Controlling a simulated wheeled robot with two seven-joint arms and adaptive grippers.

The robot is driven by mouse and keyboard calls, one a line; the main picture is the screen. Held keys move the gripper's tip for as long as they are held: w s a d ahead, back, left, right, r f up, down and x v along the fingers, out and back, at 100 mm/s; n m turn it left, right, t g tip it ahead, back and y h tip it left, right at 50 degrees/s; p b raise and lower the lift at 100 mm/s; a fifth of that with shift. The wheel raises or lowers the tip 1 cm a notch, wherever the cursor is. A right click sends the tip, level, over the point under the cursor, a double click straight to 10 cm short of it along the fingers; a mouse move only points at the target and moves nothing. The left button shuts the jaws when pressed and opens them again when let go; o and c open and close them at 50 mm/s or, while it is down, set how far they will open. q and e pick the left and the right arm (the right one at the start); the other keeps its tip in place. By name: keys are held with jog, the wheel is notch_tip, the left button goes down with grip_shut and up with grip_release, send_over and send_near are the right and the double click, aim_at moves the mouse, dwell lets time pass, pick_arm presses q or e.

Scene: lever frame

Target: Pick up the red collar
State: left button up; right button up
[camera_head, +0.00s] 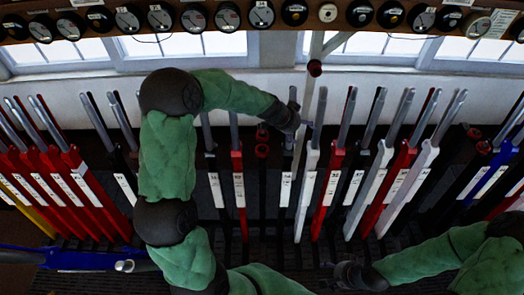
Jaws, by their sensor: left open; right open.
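Other small dark red ring shapes (262,150) sit lower, just left of my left gripper. I cannot tell which one is the task's collar.
A row of red, black, white and blue levers with steel handles stands across the view, closely spaced around my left gripper. A blue lever (85,259) leans far forward at lower left. A shelf (285,18) of round dials runs above the windows.

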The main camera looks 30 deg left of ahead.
pick_arm(q)
jog(key=m+g, duration=0.1)
jog(key=m, duration=0.1)
jog(key=m+g+y, duration=0.4)
jog(key=m+g, duration=0.2)
jog(key=m, duration=0.2)
send_over(262, 147)
notch_tip(262, 147, down, 2)
jog(key=f, duration=0.5)
jog(key=shift+w+a+f, duration=0.2)
jog(key=shift+f, duration=0.05)
jog(key=shift+s+d+f+p, duration=0.15)
jog(key=shift+f+p, duration=0.15)
jog(key=shift+f, duration=1)
jog(key=shift+s+d+f+p, duration=0.15)
jog(key=shift+f+p, duration=0.15)
jog(key=shift+f, duration=1)
jog(key=shift+w, duration=0.1)
jog(key=c, duration=1.1)
